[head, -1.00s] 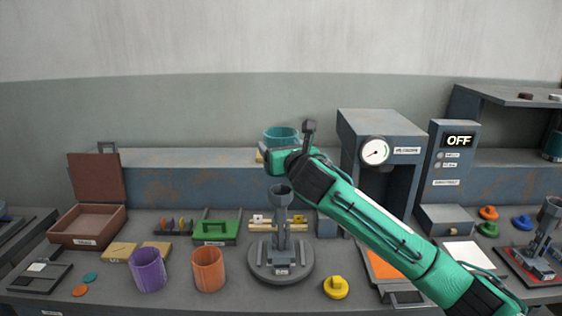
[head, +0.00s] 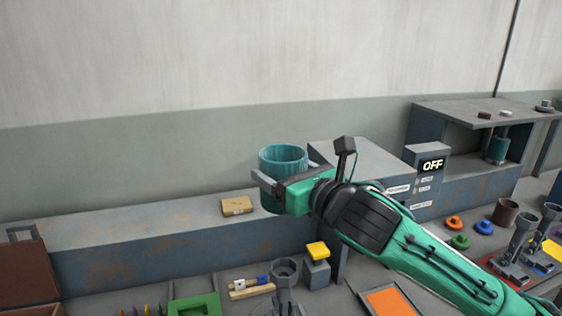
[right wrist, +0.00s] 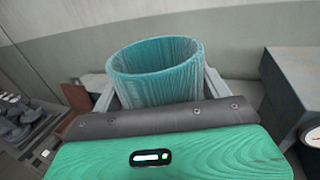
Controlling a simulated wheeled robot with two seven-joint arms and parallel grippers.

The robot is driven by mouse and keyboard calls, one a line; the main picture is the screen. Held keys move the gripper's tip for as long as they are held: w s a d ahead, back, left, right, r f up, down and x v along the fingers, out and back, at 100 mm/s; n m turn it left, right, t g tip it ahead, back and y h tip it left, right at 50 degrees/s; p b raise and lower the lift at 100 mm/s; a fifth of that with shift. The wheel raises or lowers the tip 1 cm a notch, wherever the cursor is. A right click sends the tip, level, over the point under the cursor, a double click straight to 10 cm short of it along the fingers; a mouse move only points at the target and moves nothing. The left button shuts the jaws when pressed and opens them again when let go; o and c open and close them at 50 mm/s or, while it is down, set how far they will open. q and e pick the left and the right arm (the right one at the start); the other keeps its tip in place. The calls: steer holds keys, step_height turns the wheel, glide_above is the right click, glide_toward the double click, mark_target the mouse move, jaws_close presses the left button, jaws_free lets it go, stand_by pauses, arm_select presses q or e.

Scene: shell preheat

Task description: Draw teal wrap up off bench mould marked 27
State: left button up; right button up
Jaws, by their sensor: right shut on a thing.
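The teal wrap (head: 284,163) is a hollow open-topped sleeve. My right gripper (head: 287,180) is shut on it, one finger on each side, and holds it upright in the air above the back ledge. In the right wrist view the wrap (right wrist: 158,80) sits between the fingers, and no mould shows inside its rim. A grey mould post with a cup-shaped top (head: 286,270) stands on the bench below, apart from the wrap. Its lower part is cut off by the frame, and no number is readable on it. My left gripper is not in view.
A grey press housing (head: 370,165) and a box showing OFF (head: 427,170) stand right of the wrap. A small wooden block (head: 238,206) lies on the ledge (head: 130,222). Space above the wrap is clear.

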steer(key=shift+s+d+r+p, duration=0.15)
steer(key=shift+r+p, duration=0.05)
steer(key=shift+r, duration=0.25)
steer(key=shift+s+d+r+p, duration=0.1)
steer(key=shift+d+r+p, duration=0.1)
steer(key=shift+r, duration=0.2)
steer(key=shift+w+a+r+p, duration=0.1)
steer(key=shift+a+r+p, duration=0.1)
steer(key=shift+r, duration=0.2)
steer(key=shift+a+r+p, duration=0.1)
steer(key=shift+r+p, duration=0.1)
steer(key=shift+r, duration=0.15)
step_height(320, 180, up, 8)
steer(key=p, duration=0.4)
steer(key=shift+r+p, duration=0.2)
steer(key=shift+p, duration=0.15)
steer(key=shift+d, duration=0.1)
